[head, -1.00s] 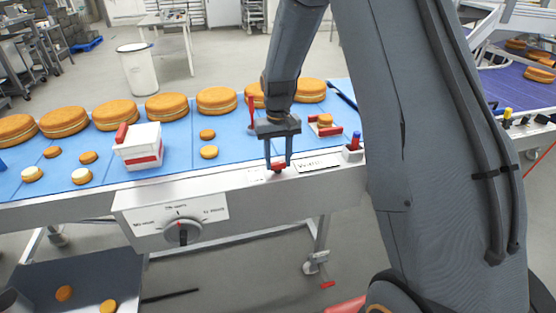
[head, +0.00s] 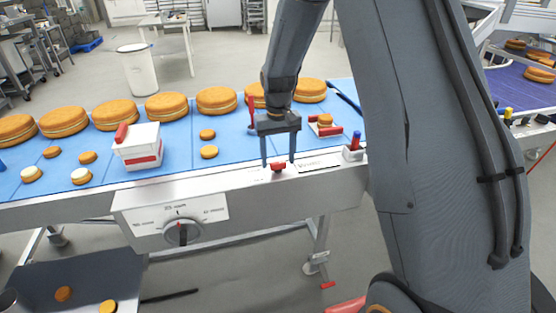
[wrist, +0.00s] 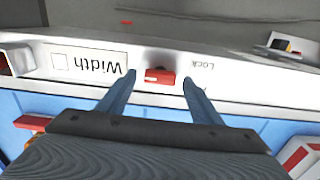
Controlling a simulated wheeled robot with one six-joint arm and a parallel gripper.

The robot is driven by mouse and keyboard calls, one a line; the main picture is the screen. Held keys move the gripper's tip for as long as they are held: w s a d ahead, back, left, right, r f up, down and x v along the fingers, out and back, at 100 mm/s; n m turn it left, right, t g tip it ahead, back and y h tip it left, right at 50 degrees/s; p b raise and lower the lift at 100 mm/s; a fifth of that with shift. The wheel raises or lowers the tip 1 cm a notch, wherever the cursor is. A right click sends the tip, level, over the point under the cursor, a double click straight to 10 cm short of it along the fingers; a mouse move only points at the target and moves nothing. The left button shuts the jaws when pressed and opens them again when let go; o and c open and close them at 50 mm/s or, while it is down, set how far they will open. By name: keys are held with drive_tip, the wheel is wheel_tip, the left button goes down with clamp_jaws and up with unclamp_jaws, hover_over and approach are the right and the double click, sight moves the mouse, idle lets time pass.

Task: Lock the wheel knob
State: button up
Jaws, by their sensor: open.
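A small red knob (head: 278,167) sits on the pale metal rail at the front of the conveyor. It also shows in the wrist view (wrist: 160,76), between a printed "Lock" label (wrist: 202,65) and a "Width" label (wrist: 90,66), both upside down there. My gripper (head: 278,163) points down over the rail, one finger on each side of the red knob. In the wrist view my gripper (wrist: 159,77) is open, with a gap between each fingertip and the knob. The knob's lower part is hard to make out.
A grey rotary dial (head: 182,232) with printed labels is on the front panel. A white and red box (head: 138,147) and several cakes stand on the blue belt (head: 235,143). A small block with a red and blue switch (head: 354,149) stands right of my gripper.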

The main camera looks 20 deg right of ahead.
sight(278, 162)
wheel_tip(278, 162, up, 7)
drive_tip(key=shift+f+b, duration=0.1)
drive_tip(key=shift+b, duration=0.85)
drive_tip(key=s+f+t, duration=0.1)
drive_tip(key=s+f, duration=0.1)
drive_tip(key=s, duration=2.1)
drive_tip(key=shift+s+f+b, duration=0.3)
drive_tip(key=shift+f+b, duration=0.05)
